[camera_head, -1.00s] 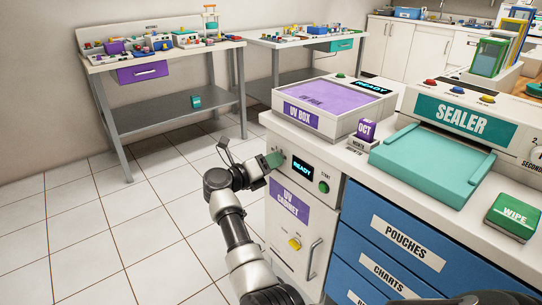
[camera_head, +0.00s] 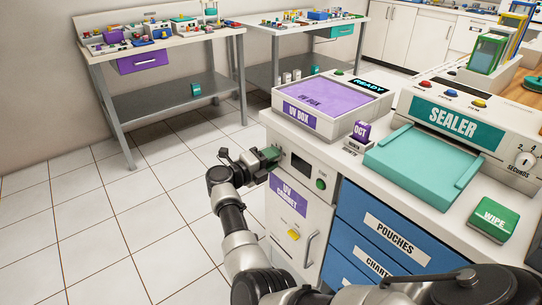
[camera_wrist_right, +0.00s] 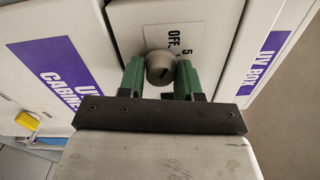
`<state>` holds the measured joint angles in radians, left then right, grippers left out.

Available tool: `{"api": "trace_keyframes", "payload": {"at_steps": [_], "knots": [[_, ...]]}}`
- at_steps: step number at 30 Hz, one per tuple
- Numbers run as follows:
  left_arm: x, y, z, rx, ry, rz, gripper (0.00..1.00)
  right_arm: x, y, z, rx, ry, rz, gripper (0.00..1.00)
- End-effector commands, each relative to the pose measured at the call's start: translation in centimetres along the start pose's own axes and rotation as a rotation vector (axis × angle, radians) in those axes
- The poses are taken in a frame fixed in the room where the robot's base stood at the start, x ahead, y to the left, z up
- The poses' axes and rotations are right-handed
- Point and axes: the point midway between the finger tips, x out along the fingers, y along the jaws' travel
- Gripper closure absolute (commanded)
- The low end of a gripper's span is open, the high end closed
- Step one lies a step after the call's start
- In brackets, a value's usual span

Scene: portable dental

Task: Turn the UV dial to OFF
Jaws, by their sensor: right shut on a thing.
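The UV dial (camera_wrist_right: 160,68) is a round grey metal knob with a dark slot, on the white front of the UV cabinet (camera_head: 289,243). In the right wrist view it sits between the two green fingers of my right gripper (camera_wrist_right: 162,76), which is shut on it. A label (camera_wrist_right: 182,42) beside the dial reads "OFF" and "5"; part of it is hidden. In the head view my right gripper (camera_head: 268,156) is at the cabinet's upper left and hides the dial. The cabinet display (camera_head: 300,164) is dark. My left gripper is not in view.
The green start button (camera_head: 320,184) is right of the display. A yellow knob (camera_head: 293,234) and a handle (camera_head: 310,249) are lower on the cabinet door. The UV box (camera_head: 325,124) stands above, its screen (camera_head: 369,86) reading READY. Open floor lies left.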

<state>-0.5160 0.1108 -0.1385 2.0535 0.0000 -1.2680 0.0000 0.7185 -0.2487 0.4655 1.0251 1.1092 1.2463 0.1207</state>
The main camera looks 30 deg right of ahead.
Motion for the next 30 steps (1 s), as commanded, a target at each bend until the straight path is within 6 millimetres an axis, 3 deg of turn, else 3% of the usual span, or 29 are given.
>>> {"api": "trace_keyframes", "payload": {"at_steps": [15,16,20,30], "knots": [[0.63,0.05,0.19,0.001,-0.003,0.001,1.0,-0.04,0.01,0.05,-0.019,-0.002,0.0,0.9],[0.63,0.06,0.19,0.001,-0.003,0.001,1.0,-0.04,0.01,0.05,-0.019,-0.002,0.0,0.63],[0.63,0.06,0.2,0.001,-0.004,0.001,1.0,-0.04,0.0,0.04,-0.018,-0.001,0.0,0.43],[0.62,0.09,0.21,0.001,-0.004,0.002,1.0,-0.06,-0.01,0.02,-0.018,-0.001,0.0,0.4]]}}
